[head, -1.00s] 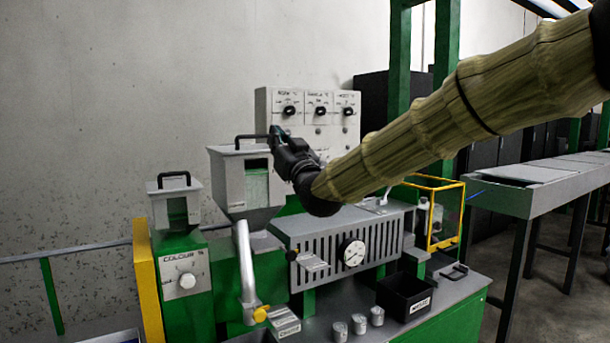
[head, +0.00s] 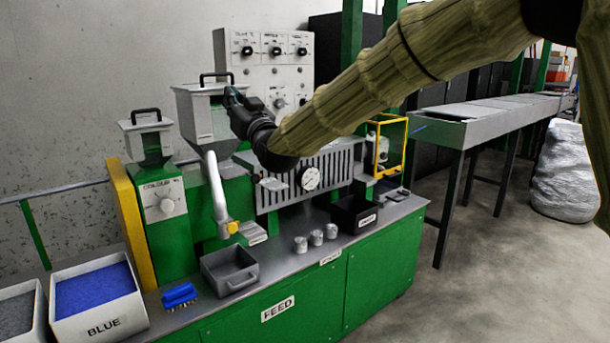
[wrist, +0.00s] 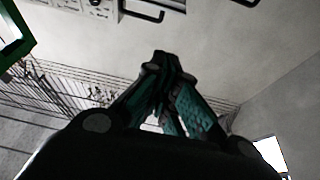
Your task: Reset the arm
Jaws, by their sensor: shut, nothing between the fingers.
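My arm, in a tan ribbed sleeve, reaches in from the upper right of the head view. My gripper (head: 232,97) is in front of the grey hopper (head: 197,118) and below the dial panel. In the wrist view my gripper (wrist: 162,58) has its fingers together at the tips, with nothing between them. A wall and part of a panel with a black handle (wrist: 142,12) show beyond it.
The green machine (head: 310,297) carries a colour hopper (head: 147,138), a grey tray (head: 228,271), a black bin (head: 354,215), several small metal cups and a blue brush (head: 179,295). A BLUE box (head: 97,322) stands at lower left. Floor at right is clear near a wrapped sack (head: 563,175).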

